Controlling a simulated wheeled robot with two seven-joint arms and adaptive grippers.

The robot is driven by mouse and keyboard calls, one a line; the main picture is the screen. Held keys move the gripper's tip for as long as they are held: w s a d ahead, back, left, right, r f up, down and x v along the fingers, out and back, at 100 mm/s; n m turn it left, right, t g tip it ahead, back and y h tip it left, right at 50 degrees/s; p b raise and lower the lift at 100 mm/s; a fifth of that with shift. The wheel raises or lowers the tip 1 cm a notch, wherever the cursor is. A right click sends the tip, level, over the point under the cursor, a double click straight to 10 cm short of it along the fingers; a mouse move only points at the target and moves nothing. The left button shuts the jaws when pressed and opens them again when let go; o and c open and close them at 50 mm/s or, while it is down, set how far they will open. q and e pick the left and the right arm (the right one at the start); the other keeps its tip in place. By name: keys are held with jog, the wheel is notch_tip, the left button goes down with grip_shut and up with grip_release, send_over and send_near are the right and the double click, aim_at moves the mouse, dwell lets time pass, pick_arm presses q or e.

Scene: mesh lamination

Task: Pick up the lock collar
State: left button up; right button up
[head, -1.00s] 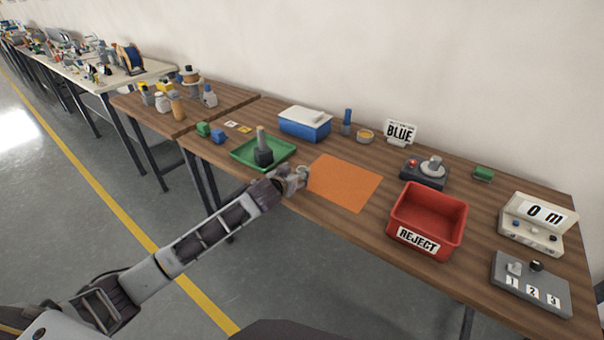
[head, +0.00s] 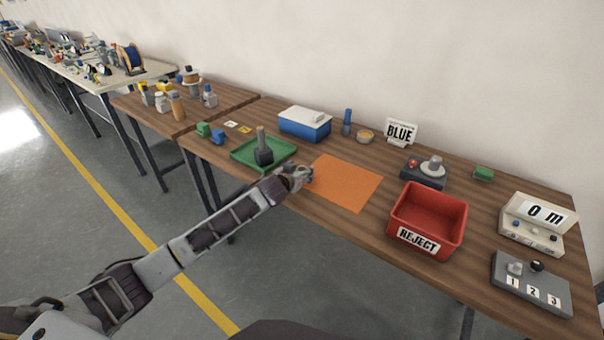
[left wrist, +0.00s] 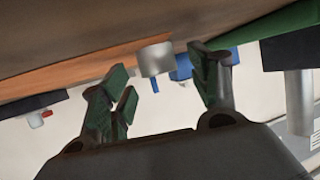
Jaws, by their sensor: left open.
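A short light-grey cylinder (left wrist: 155,58), which looks like the lock collar, stands on the wooden table by the orange mat's edge. The left wrist view shows it upside down. My left gripper (left wrist: 165,90) is open, its green-padded fingers on either side of the line to the cylinder; it appears just beyond the fingertips, not gripped. In the head view my left gripper (head: 299,177) is at the left edge of the orange mat (head: 345,183) and seems to hide the cylinder. My right gripper is not in view.
A green tray (head: 240,155) with a dark block and grey post (head: 262,148) is just left of the gripper. A red reject bin (head: 428,220) stands to the right. A blue box (head: 304,124) is behind. The orange mat is clear.

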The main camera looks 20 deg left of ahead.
pick_arm(q)
jog(key=shift+w+f, duration=0.25)
jog(key=shift+w, duration=0.35)
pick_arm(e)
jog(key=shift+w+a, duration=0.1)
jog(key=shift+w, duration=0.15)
pick_arm(q)
jog(key=shift+c, duration=0.4)
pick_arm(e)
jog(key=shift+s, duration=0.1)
pick_arm(q)
jog(key=c, duration=1)
jog(key=shift+r, duration=0.1)
jog(key=shift+r, duration=0.5)
notch_tip(320, 180, up, 9)
jog(key=shift+f+p, duration=0.1)
jog(key=shift+p, duration=0.35)
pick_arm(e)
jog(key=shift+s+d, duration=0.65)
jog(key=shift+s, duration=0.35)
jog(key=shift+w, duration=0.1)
